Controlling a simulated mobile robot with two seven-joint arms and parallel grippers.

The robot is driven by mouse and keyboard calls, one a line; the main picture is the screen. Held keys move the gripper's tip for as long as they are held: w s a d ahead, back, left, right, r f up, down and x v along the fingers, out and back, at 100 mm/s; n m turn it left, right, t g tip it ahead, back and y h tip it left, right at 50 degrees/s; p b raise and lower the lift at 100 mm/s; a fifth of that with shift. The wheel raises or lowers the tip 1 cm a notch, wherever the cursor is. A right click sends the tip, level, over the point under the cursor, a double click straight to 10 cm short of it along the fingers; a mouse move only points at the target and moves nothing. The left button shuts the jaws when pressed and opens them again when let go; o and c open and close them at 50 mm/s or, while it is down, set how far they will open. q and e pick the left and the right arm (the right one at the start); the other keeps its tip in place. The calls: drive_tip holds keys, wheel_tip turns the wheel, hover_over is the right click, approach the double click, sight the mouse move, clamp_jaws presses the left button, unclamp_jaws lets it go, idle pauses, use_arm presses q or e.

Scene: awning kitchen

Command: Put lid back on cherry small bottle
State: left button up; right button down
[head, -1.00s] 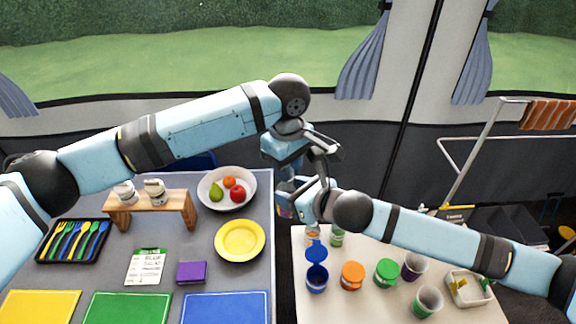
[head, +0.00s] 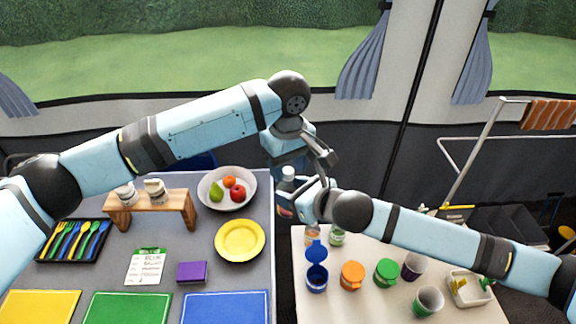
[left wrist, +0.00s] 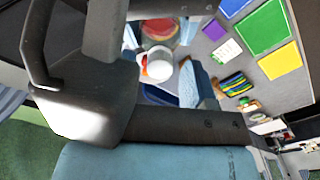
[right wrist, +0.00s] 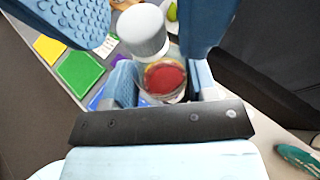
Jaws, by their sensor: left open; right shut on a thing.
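The cherry bottle (head: 284,209), clear with red showing inside, is held in my right gripper (head: 300,198), which is shut on its body; the red part (right wrist: 165,78) shows between its fingers. The white lid (head: 288,173) is at the bottle's top. It also shows in the right wrist view (right wrist: 143,32) and in the left wrist view (left wrist: 158,65), where a small red spot is on it. I cannot tell whether it is fully seated. My left gripper (head: 312,158) is open, just behind and above the lid; its blue fingers show on either side of the lid in the right wrist view.
The grey table at left holds a fruit bowl (head: 227,189), a yellow plate (head: 240,240) and a wooden stand (head: 150,203). The cream table (head: 400,308) at right holds several cups and jars, among them a blue open-lidded jar (head: 316,270). The bottle is above the gap between the tables.

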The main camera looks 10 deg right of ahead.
use_arm(q)
wheel_tip(320, 180, up, 4)
drive_tip(key=shift+r, duration=0.1)
drive_tip(key=shift+o, duration=0.4)
drive_tip(key=o, duration=0.5)
drive_tip(key=shift+c, duration=0.2)
wheel_tip(320, 180, up, 12)
idle(0.5)
